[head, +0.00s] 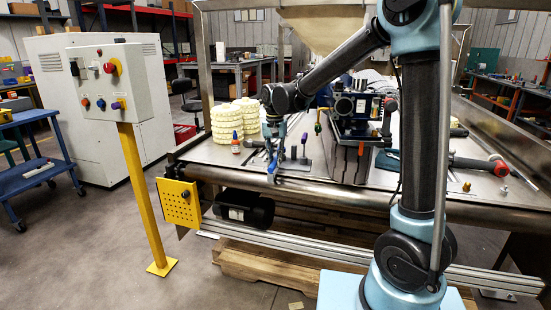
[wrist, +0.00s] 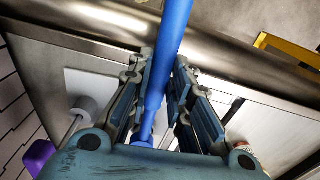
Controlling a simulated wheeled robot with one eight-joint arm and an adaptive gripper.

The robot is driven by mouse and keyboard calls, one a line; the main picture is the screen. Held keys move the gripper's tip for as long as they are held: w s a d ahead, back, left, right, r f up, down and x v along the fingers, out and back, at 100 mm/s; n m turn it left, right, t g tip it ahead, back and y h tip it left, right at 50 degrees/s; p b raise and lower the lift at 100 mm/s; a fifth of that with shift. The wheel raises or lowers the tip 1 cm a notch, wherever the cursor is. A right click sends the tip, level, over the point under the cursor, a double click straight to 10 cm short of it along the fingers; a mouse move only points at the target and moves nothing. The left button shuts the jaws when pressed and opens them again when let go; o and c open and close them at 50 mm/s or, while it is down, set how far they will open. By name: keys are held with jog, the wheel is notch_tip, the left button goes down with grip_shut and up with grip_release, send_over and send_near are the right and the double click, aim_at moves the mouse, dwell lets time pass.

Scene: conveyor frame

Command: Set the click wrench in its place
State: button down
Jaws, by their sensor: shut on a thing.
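My gripper (wrist: 165,60) is shut on a long blue rod-shaped tool (wrist: 173,30) in the wrist view. The tool runs between the two fingers and past the tips; I take it for the click wrench, but its head cannot be made out. In the head view my gripper (head: 275,168) hangs at the near edge of the steel conveyor table, left of a small grey stand with upright pegs (head: 304,162). The place for the wrench cannot be told for sure.
A dark machine unit (head: 352,112) stands to the right. A red-ended tool (head: 480,165) lies further right. A yellow perforated plate (head: 180,204) hangs below the table edge.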

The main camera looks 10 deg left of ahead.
jog(key=shift+f, duration=0.15)
jog(key=c, duration=1.4)
grip_release()
notch_tip(320, 180, up, 12)
